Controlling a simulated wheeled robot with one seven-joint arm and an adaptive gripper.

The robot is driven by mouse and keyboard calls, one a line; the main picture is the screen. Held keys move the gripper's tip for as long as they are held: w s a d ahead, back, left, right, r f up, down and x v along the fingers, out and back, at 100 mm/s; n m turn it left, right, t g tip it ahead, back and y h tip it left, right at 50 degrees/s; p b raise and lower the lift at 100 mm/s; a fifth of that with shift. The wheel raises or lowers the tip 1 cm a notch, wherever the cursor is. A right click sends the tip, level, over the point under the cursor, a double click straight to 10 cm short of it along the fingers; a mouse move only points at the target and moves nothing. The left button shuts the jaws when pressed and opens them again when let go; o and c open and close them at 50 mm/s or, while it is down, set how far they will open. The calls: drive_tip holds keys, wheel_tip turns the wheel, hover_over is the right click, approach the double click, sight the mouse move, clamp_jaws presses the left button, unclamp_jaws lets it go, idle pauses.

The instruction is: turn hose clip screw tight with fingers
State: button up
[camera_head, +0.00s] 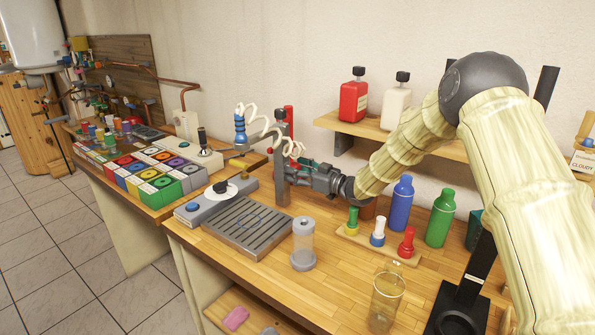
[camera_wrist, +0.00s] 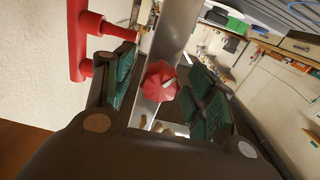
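In the wrist view a red faceted knob (camera_wrist: 160,84) with a pale mark on its face sits against a flat grey metal post (camera_wrist: 176,40). It looks like the screw, but I cannot make out a hose clip. My gripper (camera_head: 291,172) is at the grey upright post (camera_head: 282,190) in the head view, which hides the fingertips in part. In the wrist view its green-padded fingers are apart, one on each side of the knob, with gaps visible. No firm grip on the knob shows.
A red pipe-like handle (camera_wrist: 88,45) is close beside one finger in the wrist view. A coiled white hose (camera_head: 262,128) hangs near the post.

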drive_tip(key=v, duration=1.2)
drive_tip(key=shift+r, duration=0.1)
